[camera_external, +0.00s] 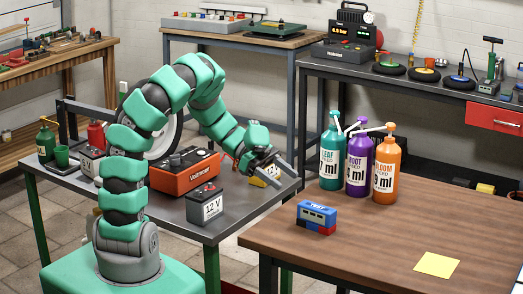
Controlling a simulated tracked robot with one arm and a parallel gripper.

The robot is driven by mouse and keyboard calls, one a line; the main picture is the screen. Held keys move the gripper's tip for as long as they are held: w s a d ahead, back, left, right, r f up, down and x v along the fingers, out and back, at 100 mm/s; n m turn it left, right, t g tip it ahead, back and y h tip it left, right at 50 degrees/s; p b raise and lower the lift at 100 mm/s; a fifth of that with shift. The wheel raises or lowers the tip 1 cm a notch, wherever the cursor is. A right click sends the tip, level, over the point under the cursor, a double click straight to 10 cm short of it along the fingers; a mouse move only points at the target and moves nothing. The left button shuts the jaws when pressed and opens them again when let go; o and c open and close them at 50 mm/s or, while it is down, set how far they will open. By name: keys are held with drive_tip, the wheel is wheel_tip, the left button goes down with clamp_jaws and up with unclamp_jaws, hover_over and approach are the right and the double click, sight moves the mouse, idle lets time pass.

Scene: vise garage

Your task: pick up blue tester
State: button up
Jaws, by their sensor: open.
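Teal (331,155), purple (358,162) and orange (385,168) pump bottles stand behind the tester. A yellow note (436,264) lies at the right. The wooden table's middle is clear.

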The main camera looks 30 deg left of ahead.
sight(310, 204)
drive_tip(key=shift+g, duration=0.5)
drive_tip(key=shift+s+f+b+x, duration=0.1)
drive_tip(key=shift+s+b+x, duration=0.2)
drive_tip(key=shift+x, duration=1.15)
drive_tip(key=shift+s+f+b+x, duration=0.1)
drive_tip(key=shift+s+b+x, duration=0.2)
drive_tip(key=shift+x, duration=1.2)
drive_tip(key=shift+s+f+b+x, duration=0.15)
drive_tip(key=shift+b+x, duration=0.2)
drive_tip(key=shift+x, duration=1.1)
drive_tip(key=shift+w+r+b+x, duration=0.15)
drive_tip(key=shift+b+x, duration=0.35)
drive_tip(key=shift+x, duration=0.75)
drive_tip(key=shift+w+r+b+x, duration=0.1)
drive_tip(key=shift+b+x, duration=0.35)
drive_tip(key=shift+x, duration=0.75)
drive_tip(key=shift+s+d, duration=0.1)
drive_tip(key=c, duration=1.2)
